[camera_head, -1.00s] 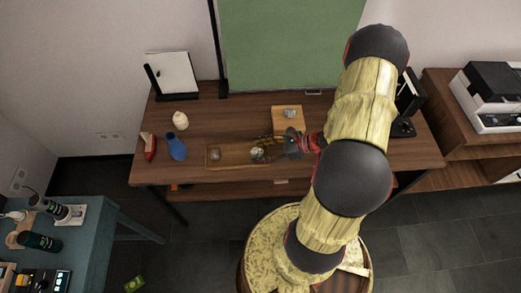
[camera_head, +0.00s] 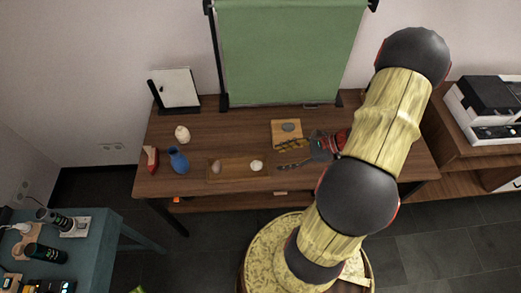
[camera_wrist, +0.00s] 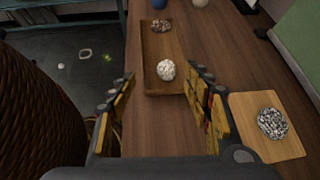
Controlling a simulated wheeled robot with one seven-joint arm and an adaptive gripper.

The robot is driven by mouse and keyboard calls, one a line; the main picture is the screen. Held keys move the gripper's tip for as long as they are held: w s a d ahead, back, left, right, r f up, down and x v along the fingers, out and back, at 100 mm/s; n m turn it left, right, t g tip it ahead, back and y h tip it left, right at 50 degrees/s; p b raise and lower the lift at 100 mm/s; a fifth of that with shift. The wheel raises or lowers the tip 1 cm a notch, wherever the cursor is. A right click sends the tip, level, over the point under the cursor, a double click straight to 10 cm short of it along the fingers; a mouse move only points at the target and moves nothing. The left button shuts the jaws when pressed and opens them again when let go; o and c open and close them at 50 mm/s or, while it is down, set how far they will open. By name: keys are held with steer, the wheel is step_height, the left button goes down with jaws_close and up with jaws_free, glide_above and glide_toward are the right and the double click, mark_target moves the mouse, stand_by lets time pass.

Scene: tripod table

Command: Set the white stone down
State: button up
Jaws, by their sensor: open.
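The white stone (camera_head: 257,165) rests in the right end of a shallow wooden tray (camera_head: 235,177) on the table. In the wrist view the white stone (camera_wrist: 166,70) lies at the near end of the tray (camera_wrist: 149,62), apart from my fingers. My gripper (camera_head: 279,157) is open and empty to the right of the tray, with its fingertips pointing toward the stone.
A brownish stone (camera_head: 216,167) lies in the tray's left end. A grey speckled stone (camera_head: 288,127) sits on a square wooden board (camera_head: 279,136) behind my gripper. A blue vase (camera_head: 178,160), red object (camera_head: 151,159) and cream object (camera_head: 182,134) stand left. A green panel (camera_head: 290,50) rises behind.

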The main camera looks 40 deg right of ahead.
steer(key=s+a+r+n+h, duration=0.1)
steer(key=a+r+n+h, duration=0.2)
steer(key=a+r+n, duration=0.3)
steer(key=s+a+r+n+g+h, duration=0.1)
steer(key=a+r+n+h, duration=0.2)
steer(key=a+r+n, duration=0.4)
steer(key=s+a+r+n+g+h, duration=0.1)
steer(key=s+a+r+n+h, duration=0.1)
steer(key=a+r+n, duration=0.5)
step_height(320, 180, up, 10)
steer(key=n, duration=0.5)
steer(key=shift+r+h, duration=0.25)
steer(key=shift+h, duration=0.15)
